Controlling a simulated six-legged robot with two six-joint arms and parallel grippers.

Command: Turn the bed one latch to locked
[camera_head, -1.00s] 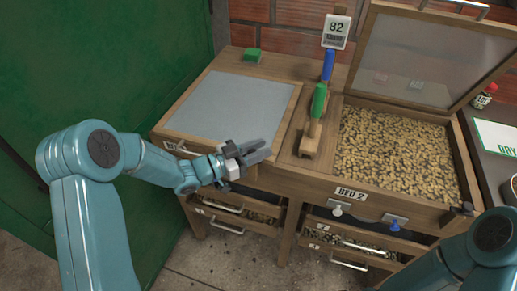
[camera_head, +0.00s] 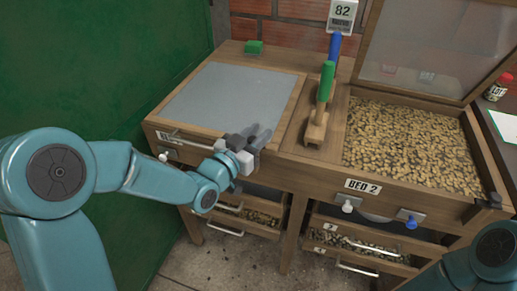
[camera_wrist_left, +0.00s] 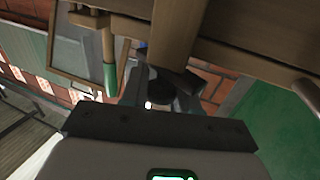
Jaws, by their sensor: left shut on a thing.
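Bed one is the left bed, with its grey-panelled lid (camera_head: 225,95) down in a wooden frame. My left gripper (camera_head: 264,134) is at the front right corner of bed one, its fingers pointing up and to the right. It is shut on a small dark piece, apparently the bed one latch, mostly hidden by the fingers in the head view. In the left wrist view, a dark round knob (camera_wrist_left: 160,90) shows between the fingers of the left gripper (camera_wrist_left: 168,86). I cannot tell the latch's angle. My right gripper is out of view.
Bed 2 (camera_head: 362,186) stands to the right, its lid (camera_head: 430,50) raised over beans. A green-handled wooden tool (camera_head: 323,95) and a blue-handled one stand between the beds. Drawers (camera_head: 255,215) sit below. A green wall (camera_head: 90,70) is close on the left.

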